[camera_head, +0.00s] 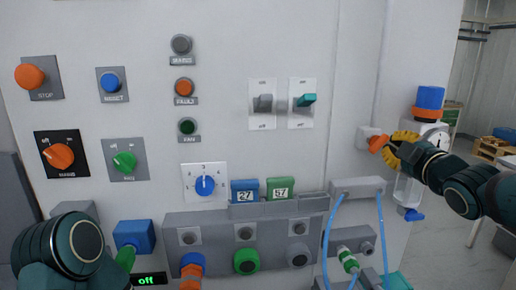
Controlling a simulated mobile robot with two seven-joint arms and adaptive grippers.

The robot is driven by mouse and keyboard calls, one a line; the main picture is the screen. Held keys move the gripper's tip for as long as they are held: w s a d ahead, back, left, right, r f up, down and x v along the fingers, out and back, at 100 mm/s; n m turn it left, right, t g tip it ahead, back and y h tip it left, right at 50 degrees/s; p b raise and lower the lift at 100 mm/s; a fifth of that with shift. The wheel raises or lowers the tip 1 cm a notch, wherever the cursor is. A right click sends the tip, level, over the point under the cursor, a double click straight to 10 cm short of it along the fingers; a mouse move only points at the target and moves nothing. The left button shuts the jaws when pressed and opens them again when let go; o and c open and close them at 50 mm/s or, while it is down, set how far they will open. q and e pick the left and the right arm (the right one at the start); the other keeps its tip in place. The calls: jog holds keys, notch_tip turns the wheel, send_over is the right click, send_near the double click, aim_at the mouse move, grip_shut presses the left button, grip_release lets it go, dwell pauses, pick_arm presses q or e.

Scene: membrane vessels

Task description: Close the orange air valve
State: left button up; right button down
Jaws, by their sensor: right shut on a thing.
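The orange air valve (376,144) is on the right side of the panel, beside a pale fitting on the wall. Its small orange handle is tilted, and part of it is hidden by my right gripper. My right gripper (386,146) comes in from the right and is shut on the orange handle. A yellow toothed ring (405,136) shows right behind the gripper. My left arm shows at the lower left, but its fingertips cannot be made out.
An air unit with a blue and orange cap (430,97), a gauge (436,140) and a clear bowl (407,190) stands close by my right gripper. Blue tubes (329,225) hang below. Switches and knobs, including the orange mains knob (59,156), stick out to the left.

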pick_arm(q)
jog(key=shift+f+b, duration=0.3)
jog(key=shift+f, duration=0.05)
pick_arm(e)
jog(key=shift+a, duration=0.3)
pick_arm(q)
jog(key=shift+s, duration=0.3)
dwell(0.5)
jog(key=shift+f+b, duration=0.4)
pick_arm(e)
jog(key=shift+f, duration=0.2)
pick_arm(q)
jog(key=shift+s+d+f+b, duration=0.1)
jog(key=shift+s+f+b, duration=0.15)
jog(key=shift+f+b, duration=0.3)
pick_arm(e)
jog(key=shift+f, duration=0.25)
pick_arm(q)
jog(key=shift+w+f+b, duration=0.15)
jog(key=shift+f+b, duration=0.65)
jog(key=shift+w+f+b, duration=0.1)
jog(key=shift+f+b, duration=0.65)
jog(key=shift+b, duration=0.05)
pick_arm(e)
jog(key=shift+s+a+f, duration=0.15)
jog(key=shift+a+f, duration=0.4)
jog(key=shift+d+f, duration=0.1)
